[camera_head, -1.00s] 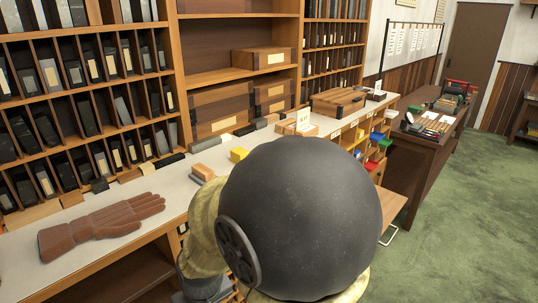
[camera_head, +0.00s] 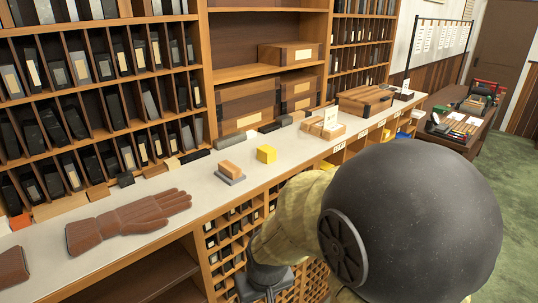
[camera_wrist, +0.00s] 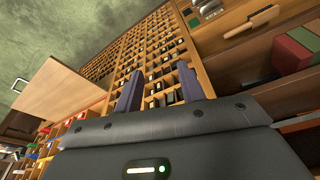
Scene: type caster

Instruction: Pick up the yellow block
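The yellow block (camera_head: 266,154) sits on the light counter top (camera_head: 205,190), near its front edge, in the head view. It stands just right of an orange-brown block on a grey base. My gripper (camera_wrist: 160,88) shows in the wrist view with its two dark fingers apart and nothing between them. In the head view the end of my arm is low, in front of the counter and below the yellow block, partly cut off by the lower edge. The yellow block does not show in the wrist view.
The orange-brown block (camera_head: 231,170) is close left of the yellow block. A brown glove (camera_head: 130,220) lies further left. A wooden box with a card (camera_head: 324,128) and a brown case (camera_head: 366,101) stand to the right. Pigeonhole shelves (camera_head: 100,110) rise behind the counter.

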